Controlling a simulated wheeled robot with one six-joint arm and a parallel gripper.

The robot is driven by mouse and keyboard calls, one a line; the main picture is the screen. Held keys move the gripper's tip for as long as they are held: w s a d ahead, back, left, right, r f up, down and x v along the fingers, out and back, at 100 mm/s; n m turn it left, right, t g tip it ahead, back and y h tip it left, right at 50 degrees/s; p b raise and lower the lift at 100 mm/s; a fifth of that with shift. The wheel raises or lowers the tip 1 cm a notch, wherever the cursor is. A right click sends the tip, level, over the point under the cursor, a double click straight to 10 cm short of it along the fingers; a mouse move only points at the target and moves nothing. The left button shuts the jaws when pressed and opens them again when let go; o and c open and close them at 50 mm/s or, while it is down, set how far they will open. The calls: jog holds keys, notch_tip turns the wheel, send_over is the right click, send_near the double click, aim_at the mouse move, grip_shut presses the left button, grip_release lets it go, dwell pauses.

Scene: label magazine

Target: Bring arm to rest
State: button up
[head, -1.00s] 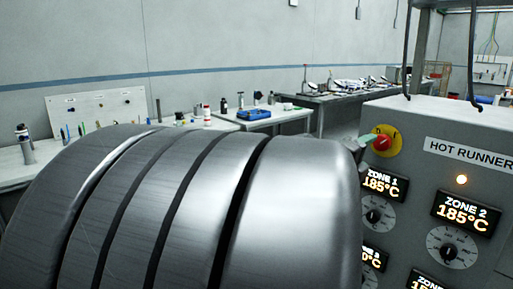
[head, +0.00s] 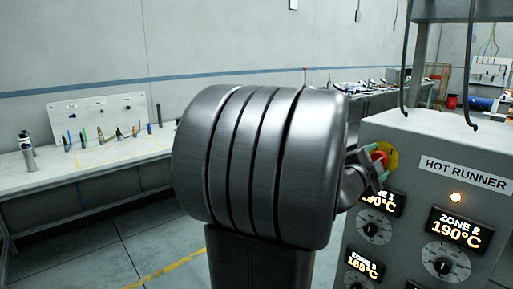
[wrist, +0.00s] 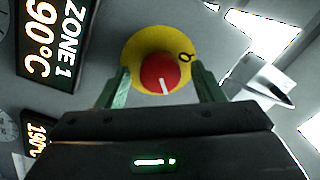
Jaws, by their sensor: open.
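My arm's big dark grey ribbed link fills the middle of the head view. My gripper (head: 368,172) shows past its right side, close to the hot runner cabinet (head: 397,135). In the wrist view my gripper (wrist: 161,82) is open, its two green fingers apart. The red knob (wrist: 158,72) on its yellow round plate (wrist: 138,46) lies between and beyond the fingertips. I cannot tell whether the fingers touch it. In the head view the knob (head: 379,158) is partly covered by the gripper.
The cabinet face carries lit zone displays (head: 459,228) and dials (head: 446,255) close to the gripper. A long workbench (head: 100,170) with small tools stands at the left along the wall. Bare floor (head: 100,250) lies at the lower left.

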jog(key=shift+r+n+y+p, duration=0.1)
jog(key=shift+n+y+p, duration=0.2)
jog(key=shift+n+p, duration=3.9)
jog(key=shift+n+b, duration=0.65)
jog(key=shift+n, duration=0.05)
